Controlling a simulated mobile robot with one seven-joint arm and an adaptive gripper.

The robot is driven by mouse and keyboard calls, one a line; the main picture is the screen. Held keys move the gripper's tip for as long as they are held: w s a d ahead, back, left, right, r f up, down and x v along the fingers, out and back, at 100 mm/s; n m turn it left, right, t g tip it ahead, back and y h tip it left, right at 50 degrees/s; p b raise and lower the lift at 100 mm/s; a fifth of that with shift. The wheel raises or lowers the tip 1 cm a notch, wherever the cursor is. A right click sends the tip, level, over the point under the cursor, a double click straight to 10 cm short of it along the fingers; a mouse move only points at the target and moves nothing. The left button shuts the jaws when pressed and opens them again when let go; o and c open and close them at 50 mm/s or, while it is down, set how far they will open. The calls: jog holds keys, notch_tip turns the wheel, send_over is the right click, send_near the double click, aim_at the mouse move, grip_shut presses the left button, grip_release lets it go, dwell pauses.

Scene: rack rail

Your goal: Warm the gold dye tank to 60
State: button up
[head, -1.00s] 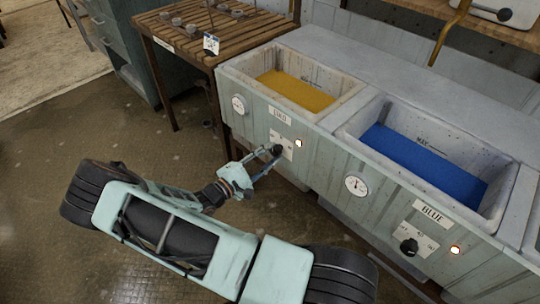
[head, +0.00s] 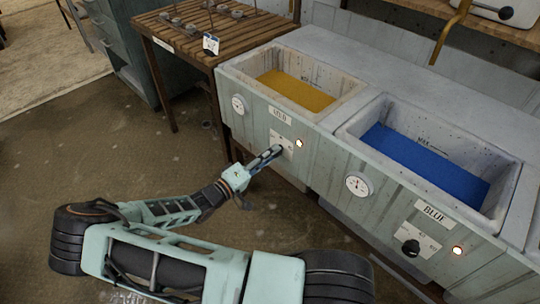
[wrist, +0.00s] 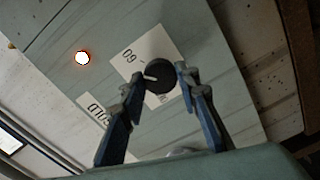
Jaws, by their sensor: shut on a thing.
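The gold dye tank (head: 282,113) holds yellow dye and has a GOLD label on its front. Its black knob (wrist: 161,74) sits on a white plate (wrist: 152,44) printed with 60. In the wrist view the knob's white mark points left, a little below the printed 60. My gripper (head: 277,150) is shut on the knob, with one finger on each side of it. In the head view the fingers largely hide the knob. The lamp (head: 299,143) beside it glows orange. A round gauge (head: 239,104) is on the tank's left; its reading is too small to tell.
The blue tank (head: 355,130) stands to the right, with its own gauge (head: 359,186), knob (head: 410,247) and lit lamp (head: 457,251). A slatted wooden table (head: 180,40) with small dishes stands at the left. The floor in front is open.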

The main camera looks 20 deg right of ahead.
jog(key=shift+m, duration=1.1)
jog(key=o, duration=1.2)
jog(key=shift+c, duration=0.2)
jog(key=shift+a, duration=0.1)
jog(key=v, duration=1.2)
